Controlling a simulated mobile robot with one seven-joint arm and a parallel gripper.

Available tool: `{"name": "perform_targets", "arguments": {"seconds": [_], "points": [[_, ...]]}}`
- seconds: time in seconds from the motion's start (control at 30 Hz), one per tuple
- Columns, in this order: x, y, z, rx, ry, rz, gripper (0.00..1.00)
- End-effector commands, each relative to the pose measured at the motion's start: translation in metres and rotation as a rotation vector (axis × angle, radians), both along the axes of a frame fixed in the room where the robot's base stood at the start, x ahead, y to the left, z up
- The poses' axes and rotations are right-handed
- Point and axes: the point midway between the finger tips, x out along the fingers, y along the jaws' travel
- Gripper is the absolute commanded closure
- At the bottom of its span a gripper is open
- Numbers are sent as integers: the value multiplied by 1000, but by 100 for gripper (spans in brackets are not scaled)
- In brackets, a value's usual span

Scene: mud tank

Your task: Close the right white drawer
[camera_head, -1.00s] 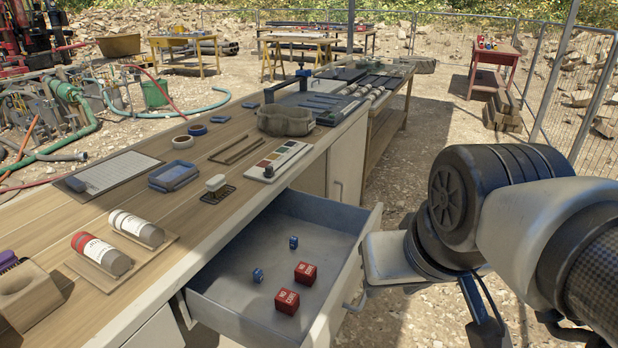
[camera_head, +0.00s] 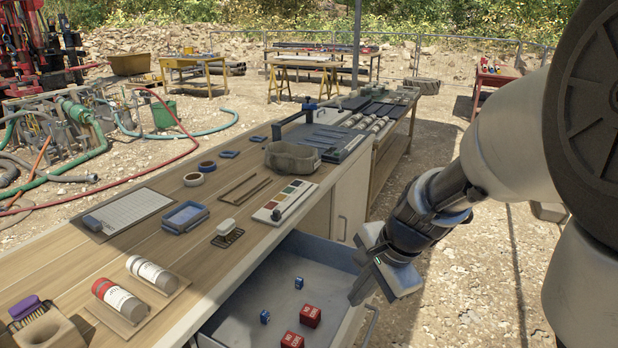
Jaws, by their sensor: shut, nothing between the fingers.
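The white drawer (camera_head: 242,318) stands pulled out from the front of the long workbench. Its inside looks grey, and it holds two red blocks and two small blue blocks. Its handle (camera_head: 372,322) shows on the outer side near the bottom of the view, and the drawer's lower front is cut off by the frame edge. My gripper (camera_head: 362,292) is shut and empty. It points down beside the far right corner of the drawer front and overlaps it in the view. I cannot tell whether they touch.
The wooden benchtop (camera_head: 75,262) carries a grey pouch (camera_head: 293,158), a blue tray (camera_head: 185,217), a colour chart (camera_head: 286,200) and two sample cylinders (camera_head: 118,300). A closed cabinet front (camera_head: 348,205) lies beyond the drawer. Open gravel ground (camera_head: 450,290) lies to the right.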

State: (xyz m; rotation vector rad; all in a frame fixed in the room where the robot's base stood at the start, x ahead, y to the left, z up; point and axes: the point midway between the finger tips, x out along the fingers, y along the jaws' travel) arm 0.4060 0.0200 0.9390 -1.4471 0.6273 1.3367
Motion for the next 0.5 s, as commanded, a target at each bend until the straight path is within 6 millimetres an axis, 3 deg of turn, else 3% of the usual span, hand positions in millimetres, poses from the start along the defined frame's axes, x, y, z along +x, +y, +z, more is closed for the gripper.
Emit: {"name": "perform_targets", "arguments": {"seconds": [0.13,0.3,0.5], "points": [[26,-17,-36,86,168,-379,100],[36,-37,-83,119,287,-709,100],[37,-48,-110,123,334,-865,100]]}}
